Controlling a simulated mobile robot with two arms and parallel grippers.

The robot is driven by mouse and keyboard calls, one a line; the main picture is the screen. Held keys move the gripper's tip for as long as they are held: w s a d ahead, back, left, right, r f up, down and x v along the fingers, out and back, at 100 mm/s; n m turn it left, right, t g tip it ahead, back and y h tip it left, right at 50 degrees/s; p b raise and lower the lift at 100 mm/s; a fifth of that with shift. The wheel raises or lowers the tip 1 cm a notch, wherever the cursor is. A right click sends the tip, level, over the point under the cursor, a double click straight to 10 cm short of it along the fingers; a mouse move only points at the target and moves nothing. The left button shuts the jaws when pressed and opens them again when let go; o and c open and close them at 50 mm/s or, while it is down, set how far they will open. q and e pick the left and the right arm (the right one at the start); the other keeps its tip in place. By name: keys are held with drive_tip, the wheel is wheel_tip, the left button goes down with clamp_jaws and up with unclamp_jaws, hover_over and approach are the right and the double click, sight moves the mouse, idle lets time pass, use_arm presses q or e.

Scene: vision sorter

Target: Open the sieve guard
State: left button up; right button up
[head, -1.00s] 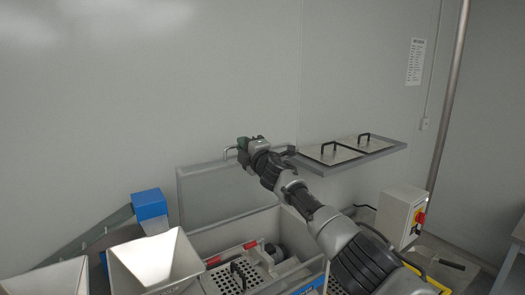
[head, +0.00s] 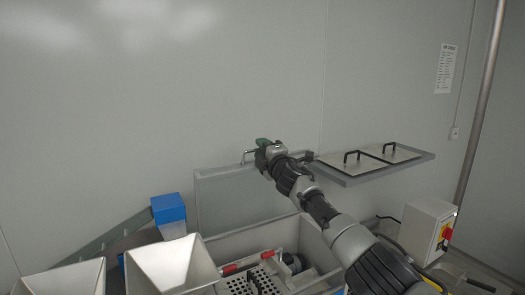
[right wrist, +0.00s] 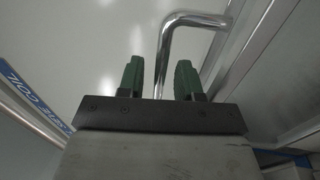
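The sieve guard (head: 235,196) is a grey framed panel. It stands raised, nearly upright, at the back of the open sieve box (head: 317,240). Its bent metal handle (head: 244,157) is at the top edge and also shows in the right wrist view (right wrist: 169,45). My right gripper (head: 263,144) is at this handle, its arm reaching in from the lower right. In the right wrist view its green fingers (right wrist: 160,78) are apart, with the handle bar between them and gaps visible on both sides. My left gripper is not in view.
Inside the box lies a perforated plate (head: 250,283) with a black handle. Two light hoppers (head: 172,265) and a blue block (head: 168,208) are at left. A shelf with two handled lids (head: 350,180) is on the right, above a control box (head: 428,228) with a red button.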

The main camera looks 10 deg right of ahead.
drive_tip(key=shift+s+r, duration=0.1)
drive_tip(key=shift+s+d, duration=0.3)
drive_tip(key=shift+s, duration=0.15)
drive_tip(key=v, duration=0.9)
drive_tip(key=shift+s+f+b, duration=0.3)
drive_tip(key=shift+f, duration=0.05)
